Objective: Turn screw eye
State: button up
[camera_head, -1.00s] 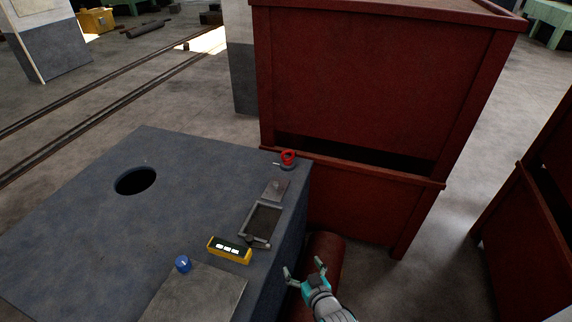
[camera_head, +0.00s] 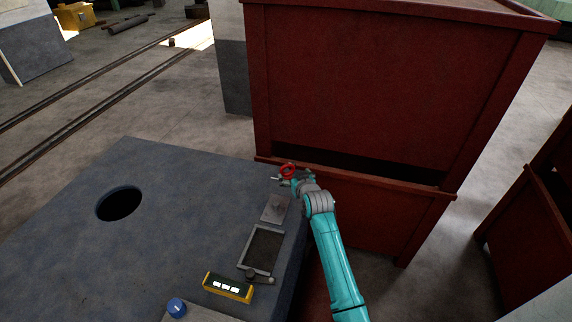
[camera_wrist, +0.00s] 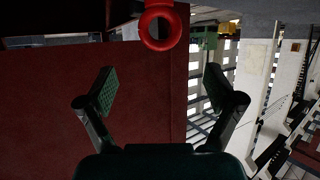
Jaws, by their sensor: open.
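The screw eye is a red ring (camera_head: 288,170) at the far right corner of the blue-grey machine top. In the wrist view the red ring (camera_wrist: 160,24) shows at the top centre, ahead of my fingertips and midway between them. My gripper (camera_head: 290,181) is just beside the ring in the head view, at its near right side. In the wrist view my gripper (camera_wrist: 158,90) has its two fingers spread wide with nothing between them. I cannot tell from the head view whether a finger touches the ring.
The machine top (camera_head: 180,200) has a round hole, a small plate (camera_head: 275,208), a framed recess (camera_head: 262,250), a yellow display box (camera_head: 228,287) and a blue knob (camera_head: 176,307). A tall red crate (camera_head: 370,90) stands close behind the ring.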

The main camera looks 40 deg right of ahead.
aim_at(288, 167)
jog(key=x, duration=0.9)
jog(key=shift+w+d+f, duration=0.1)
jog(key=shift+w, duration=0.05)
jog(key=c, duration=1.2)
